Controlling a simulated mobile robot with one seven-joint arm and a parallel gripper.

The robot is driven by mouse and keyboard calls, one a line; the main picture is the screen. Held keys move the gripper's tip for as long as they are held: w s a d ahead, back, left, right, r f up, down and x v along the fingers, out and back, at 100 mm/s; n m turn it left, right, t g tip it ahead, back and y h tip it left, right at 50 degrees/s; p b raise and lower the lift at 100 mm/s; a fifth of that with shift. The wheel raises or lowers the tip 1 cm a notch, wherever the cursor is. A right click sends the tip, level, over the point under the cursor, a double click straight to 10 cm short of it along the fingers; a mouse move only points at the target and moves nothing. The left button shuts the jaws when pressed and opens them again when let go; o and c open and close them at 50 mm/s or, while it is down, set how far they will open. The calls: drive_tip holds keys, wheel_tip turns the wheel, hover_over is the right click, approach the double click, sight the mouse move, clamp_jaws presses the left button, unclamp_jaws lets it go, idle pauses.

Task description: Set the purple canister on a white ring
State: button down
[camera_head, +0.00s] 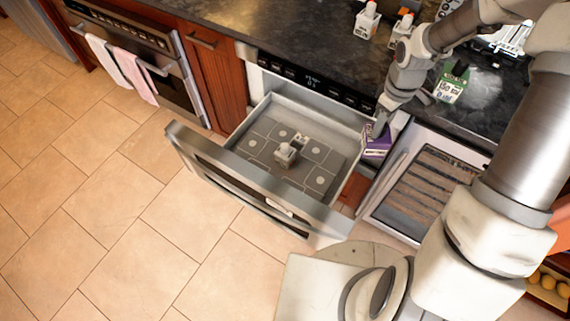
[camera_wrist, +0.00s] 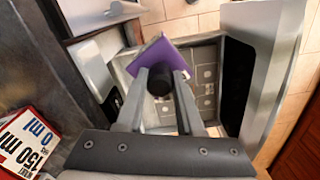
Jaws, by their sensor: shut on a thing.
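The purple canister (camera_head: 377,147) is at the right side of the open drawer in the head view, held up by my gripper (camera_head: 378,128). In the wrist view the purple canister (camera_wrist: 149,62) sits between the two fingers of my gripper (camera_wrist: 160,80), with a black round part facing the camera. My gripper is shut on it. White rings show on the grey drawer floor, among them one at the back (camera_head: 283,132) and one at the front right (camera_head: 320,180). A ring also shows in the wrist view (camera_wrist: 207,73).
The open microwave drawer (camera_head: 186,142) has a raised front panel and side walls. A green-and-white carton (camera_head: 451,84) and bottles with orange tops (camera_head: 367,20) stand on the dark counter (camera_head: 290,40).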

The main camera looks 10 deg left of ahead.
sight(372, 140)
drive_tip(key=f+n+b, duration=0.1)
drive_tip(key=f+n, duration=0.1)
drive_tip(key=n, duration=0.1)
drive_tip(key=f+n+b, duration=0.2)
drive_tip(key=f+n, duration=0.1)
drive_tip(key=w+f+n+b, duration=0.1)
drive_tip(key=f+n+b, duration=0.1)
drive_tip(key=f+n, duration=0.1)
drive_tip(key=shift+a+f, duration=0.1)
drive_tip(key=shift+a, duration=0.15)
wheel_tip(372, 140, down, 2)
drive_tip(key=n+b, duration=0.1)
drive_tip(key=n, duration=0.2)
drive_tip(key=shift+w+b, duration=0.15)
drive_tip(key=shift+b, duration=0.25)
drive_tip(key=s+a+f+b, duration=0.2)
drive_tip(key=a+f+b, duration=0.1)
drive_tip(key=a+f, duration=0.8)
drive_tip(key=shift+s+a, duration=0.2)
drive_tip(key=shift+s, duration=0.2)
drive_tip(key=shift+f+b, duration=0.2)
drive_tip(key=shift+b, duration=0.1)
drive_tip(key=c, duration=0.5)
unclamp_jaws()
drive_tip(key=shift+c, duration=0.2)
